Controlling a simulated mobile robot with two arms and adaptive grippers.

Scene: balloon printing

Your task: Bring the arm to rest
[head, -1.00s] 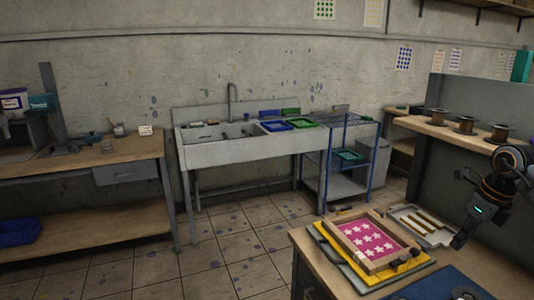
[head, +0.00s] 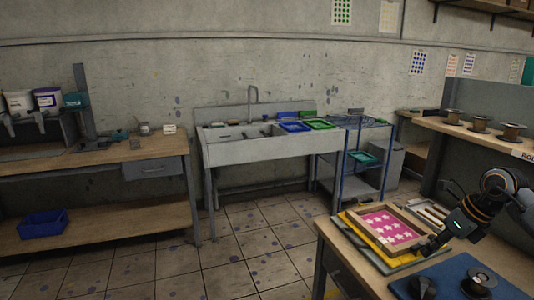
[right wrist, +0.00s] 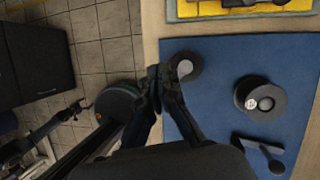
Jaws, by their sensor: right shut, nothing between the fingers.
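My right arm comes in from the right in the head view, bent over the near table (head: 345,266). Its gripper (head: 430,248) points down and left, just by the near right corner of the wooden frame. In the right wrist view the gripper's fingers (right wrist: 163,78) are together with nothing held, above the left edge of a blue mat (right wrist: 222,68). A small dark round piece with a grey centre (right wrist: 184,68) lies close to the fingertips.
A wooden frame with a pink star print (head: 388,228) lies on the near table. Dark round tools (right wrist: 260,98) sit on the mat. A sink (head: 250,150), a left workbench (head: 100,155) and a shelf of spools (head: 480,124) stand beyond. The tiled floor between is clear.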

